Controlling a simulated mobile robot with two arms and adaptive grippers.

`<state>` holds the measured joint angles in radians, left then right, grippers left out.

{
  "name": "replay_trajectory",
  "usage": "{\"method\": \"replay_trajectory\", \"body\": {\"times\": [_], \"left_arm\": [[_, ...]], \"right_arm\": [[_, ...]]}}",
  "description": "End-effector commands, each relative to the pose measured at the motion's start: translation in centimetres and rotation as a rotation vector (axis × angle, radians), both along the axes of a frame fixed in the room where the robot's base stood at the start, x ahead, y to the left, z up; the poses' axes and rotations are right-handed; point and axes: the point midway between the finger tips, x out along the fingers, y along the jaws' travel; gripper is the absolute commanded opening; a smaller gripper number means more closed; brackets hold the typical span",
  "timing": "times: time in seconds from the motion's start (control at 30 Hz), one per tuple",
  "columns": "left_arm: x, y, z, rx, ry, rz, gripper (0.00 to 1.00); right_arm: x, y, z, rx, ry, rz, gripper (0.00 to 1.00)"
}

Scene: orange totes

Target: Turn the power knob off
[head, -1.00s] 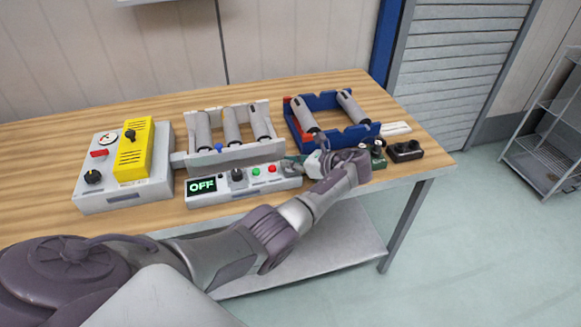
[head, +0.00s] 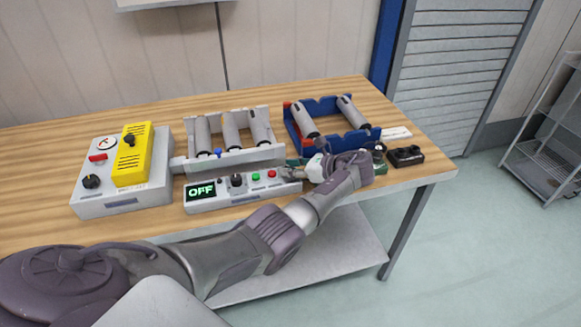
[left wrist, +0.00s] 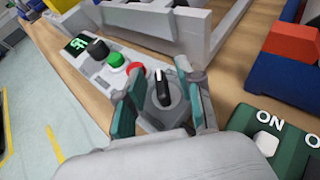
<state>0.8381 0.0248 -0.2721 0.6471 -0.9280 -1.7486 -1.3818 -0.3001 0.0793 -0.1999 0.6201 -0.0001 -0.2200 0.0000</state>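A white control panel (head: 215,204) on the wooden table has a display (head: 201,190) reading OFF in green. It carries a black knob (head: 237,180), a green button (head: 256,177) and a red button (head: 272,175). The left wrist view shows a second black knob (left wrist: 162,90) with a pale pointer line on a round grey base, at the panel's right end. My left gripper (left wrist: 160,97) is open, its teal-padded fingers on either side of this knob with a gap visible. In the head view, my gripper hides this knob. My right gripper is out of view.
A grey box (head: 125,200) with a yellow unit (head: 132,155) stands at left. Behind the panel are a white rack (head: 235,155) and a blue rack (head: 350,138) with grey cylinders. A green box with ON labels (left wrist: 285,130) is close right of my gripper.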

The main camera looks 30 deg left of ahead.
Motion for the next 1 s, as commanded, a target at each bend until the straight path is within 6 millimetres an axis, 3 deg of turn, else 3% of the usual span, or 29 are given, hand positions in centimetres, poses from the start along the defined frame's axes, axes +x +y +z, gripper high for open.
{"method": "replay_trajectory", "body": {"times": [0.27, 0.7, 1.0], "left_arm": [[0.2, -0.9, 0.4, 0.000, -0.002, -0.001, 0.36], [0.9, -8.9, 3.8, 0.000, -0.001, -0.003, 0.36], [1.1, -11.0, 4.6, 0.001, 0.000, 0.000, 0.36]], "right_arm": [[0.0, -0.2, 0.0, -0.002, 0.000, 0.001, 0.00], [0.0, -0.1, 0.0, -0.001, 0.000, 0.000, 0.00], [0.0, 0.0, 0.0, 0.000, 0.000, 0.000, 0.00]]}}
